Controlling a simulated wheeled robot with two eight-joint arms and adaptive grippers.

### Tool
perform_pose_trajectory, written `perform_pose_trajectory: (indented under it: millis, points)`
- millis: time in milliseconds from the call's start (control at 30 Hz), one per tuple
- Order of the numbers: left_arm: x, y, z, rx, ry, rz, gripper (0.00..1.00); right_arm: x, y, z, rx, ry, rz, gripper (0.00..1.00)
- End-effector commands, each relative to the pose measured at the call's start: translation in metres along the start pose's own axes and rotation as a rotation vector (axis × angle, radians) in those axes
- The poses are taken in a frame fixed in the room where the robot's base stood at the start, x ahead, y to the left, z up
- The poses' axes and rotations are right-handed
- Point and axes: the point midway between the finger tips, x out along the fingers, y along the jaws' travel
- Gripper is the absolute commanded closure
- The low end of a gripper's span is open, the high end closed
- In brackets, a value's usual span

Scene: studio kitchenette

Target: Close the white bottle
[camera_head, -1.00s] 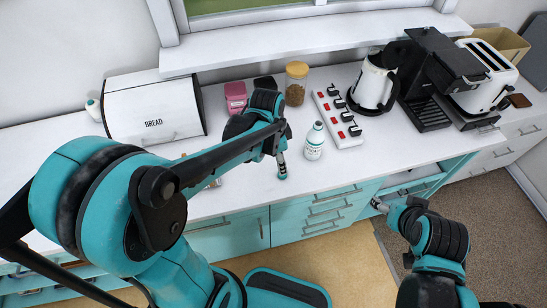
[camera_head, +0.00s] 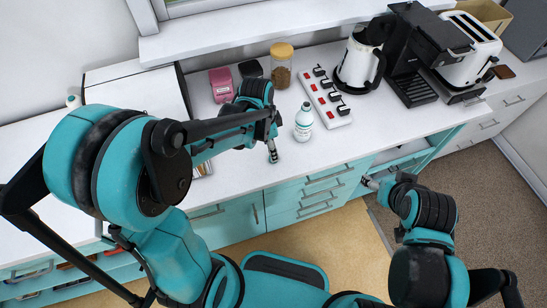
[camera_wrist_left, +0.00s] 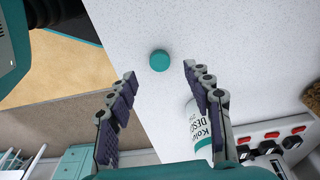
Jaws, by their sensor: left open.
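The white bottle (camera_head: 303,124) stands upright on the counter, just right of my left gripper (camera_head: 272,152) in the head view. The bottle also shows in the left wrist view (camera_wrist_left: 200,124), partly hidden behind the right-hand finger. A round teal cap (camera_wrist_left: 159,61) lies on the counter, apart from the bottle. In the left wrist view my left gripper (camera_wrist_left: 160,77) is open and empty, with the cap seen between and just beyond its fingertips. I cannot make out the cap in the head view. My right gripper (camera_head: 371,183) is low by the pulled-out drawer; its fingers are too small to read.
A power strip (camera_head: 326,97) with plugs lies right of the bottle. Behind stand a lidded jar (camera_head: 281,70), a pink container (camera_head: 221,86) and a white kettle (camera_head: 358,66). A drawer (camera_head: 400,160) below the counter is pulled out. Counter in front of the bottle is clear.

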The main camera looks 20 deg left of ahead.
Motion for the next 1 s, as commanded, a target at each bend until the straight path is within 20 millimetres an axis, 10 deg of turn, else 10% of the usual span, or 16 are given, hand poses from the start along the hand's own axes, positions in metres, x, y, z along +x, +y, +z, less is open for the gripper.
perform_pose_trajectory:
  millis: [400, 800, 1000]
  points:
    - [0.049, 0.0, -0.002, -0.001, 0.0, 0.0, 0.49, 0.016, 0.0, 0.012, 0.0, 0.0, 0.0, 0.31]
    - [0.052, 0.001, -0.002, -0.001, 0.0, 0.0, 0.49, 0.016, 0.0, 0.011, 0.0, 0.0, 0.0, 0.31]
    - [0.052, 0.001, -0.002, -0.001, 0.0, 0.0, 0.82, 0.016, 0.0, 0.011, 0.0, 0.0, 0.0, 0.31]
